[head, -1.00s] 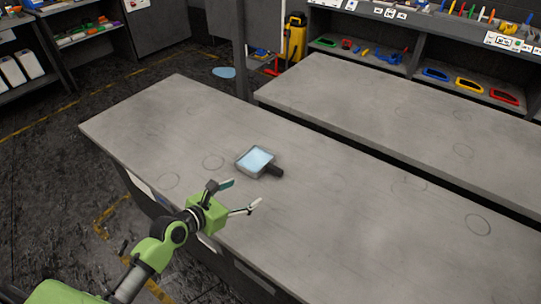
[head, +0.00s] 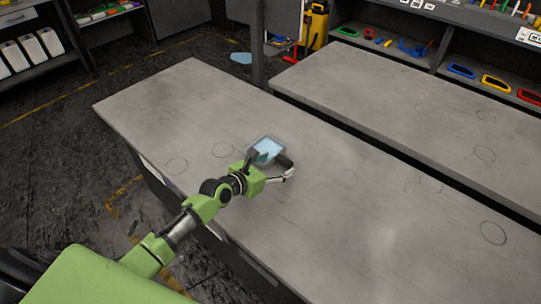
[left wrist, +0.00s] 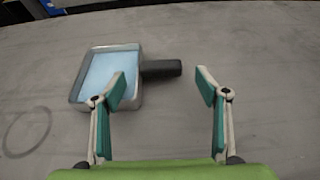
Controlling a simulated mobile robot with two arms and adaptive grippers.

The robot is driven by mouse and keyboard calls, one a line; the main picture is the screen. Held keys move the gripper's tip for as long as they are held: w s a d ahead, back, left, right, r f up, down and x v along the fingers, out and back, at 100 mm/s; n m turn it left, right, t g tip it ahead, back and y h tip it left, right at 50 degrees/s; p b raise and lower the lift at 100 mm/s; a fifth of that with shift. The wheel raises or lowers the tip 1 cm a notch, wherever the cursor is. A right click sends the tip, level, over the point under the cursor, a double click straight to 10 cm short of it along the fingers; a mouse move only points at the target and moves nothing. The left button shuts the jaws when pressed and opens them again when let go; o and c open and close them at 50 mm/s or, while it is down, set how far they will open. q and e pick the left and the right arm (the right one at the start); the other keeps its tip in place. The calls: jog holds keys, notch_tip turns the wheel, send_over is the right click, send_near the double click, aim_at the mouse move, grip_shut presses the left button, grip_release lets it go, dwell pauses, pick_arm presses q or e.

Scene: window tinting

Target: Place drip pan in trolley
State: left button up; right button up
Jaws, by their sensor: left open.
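The drip pan (head: 266,148) is a small square metal tray with a light blue inside and a short black handle (head: 284,161). It lies on the grey table (head: 350,200). In the left wrist view the pan (left wrist: 103,72) is at the left and its handle (left wrist: 161,68) points right, ahead of the space between the fingertips. My left gripper (head: 272,168) is open and close to the pan's near side, with the left finger overlapping the pan in view. Whether a finger touches the pan I cannot tell. No trolley can be made out. My right gripper is out of view.
A second grey table (head: 400,95) stands behind, with a narrow gap between the two. Shelves with coloured trays (head: 496,84) are at the back right. The table around the pan is otherwise clear.

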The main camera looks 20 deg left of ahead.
aim_at(281, 161)
pick_arm(q)
jog(key=x, duration=0.4)
jog(key=shift+f+b, duration=0.1)
jog(key=shift+b, duration=0.2)
jog(key=shift+c, duration=1)
jog(key=c, duration=1.3)
jog(key=shift+c, duration=0.2)
